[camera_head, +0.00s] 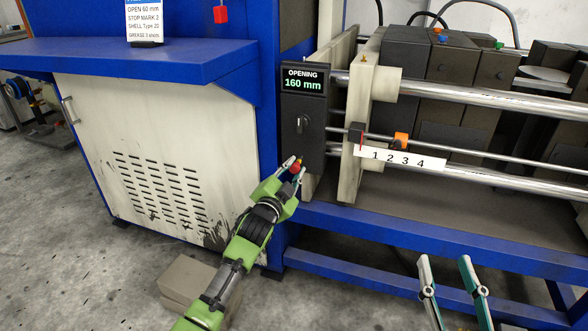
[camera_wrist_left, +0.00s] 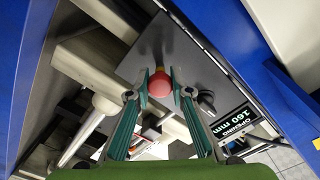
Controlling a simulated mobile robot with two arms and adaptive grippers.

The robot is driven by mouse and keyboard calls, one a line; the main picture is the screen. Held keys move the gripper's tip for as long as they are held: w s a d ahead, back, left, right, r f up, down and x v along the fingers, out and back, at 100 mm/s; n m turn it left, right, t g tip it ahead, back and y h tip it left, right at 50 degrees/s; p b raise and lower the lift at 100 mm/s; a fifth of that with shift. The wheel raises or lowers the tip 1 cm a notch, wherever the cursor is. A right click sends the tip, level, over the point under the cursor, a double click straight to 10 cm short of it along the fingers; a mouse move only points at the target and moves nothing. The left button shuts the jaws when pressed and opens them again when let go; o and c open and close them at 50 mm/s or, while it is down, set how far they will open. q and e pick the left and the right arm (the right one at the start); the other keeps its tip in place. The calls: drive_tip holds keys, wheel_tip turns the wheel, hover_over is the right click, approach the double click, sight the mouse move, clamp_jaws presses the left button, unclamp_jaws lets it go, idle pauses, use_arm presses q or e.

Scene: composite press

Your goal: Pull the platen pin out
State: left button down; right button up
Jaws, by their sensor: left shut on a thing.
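A red ball knob (camera_head: 296,168), which may be the head of the platen pin, is at the lower part of the dark control panel (camera_head: 303,128). In the left wrist view the red ball (camera_wrist_left: 160,83) sits between the fingertips of my left gripper (camera_wrist_left: 158,88), in front of the panel. My left gripper (camera_head: 295,170) is shut on this knob. The pin's shaft is mostly hidden behind the ball and fingers. My right gripper (camera_head: 444,262) is open and empty, low at the front right, apart from the press.
The panel display (camera_head: 303,80) reads OPENING 160 mm. A pale platen (camera_head: 365,105) rides on chrome tie bars (camera_head: 490,98). A blue frame rail (camera_head: 400,243) runs below.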

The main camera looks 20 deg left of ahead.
use_arm(q)
drive_tip(key=c, duration=1.8)
unclamp_jaws()
drive_tip(key=s, duration=1.2)
drive_tip(key=shift+a, duration=0.2)
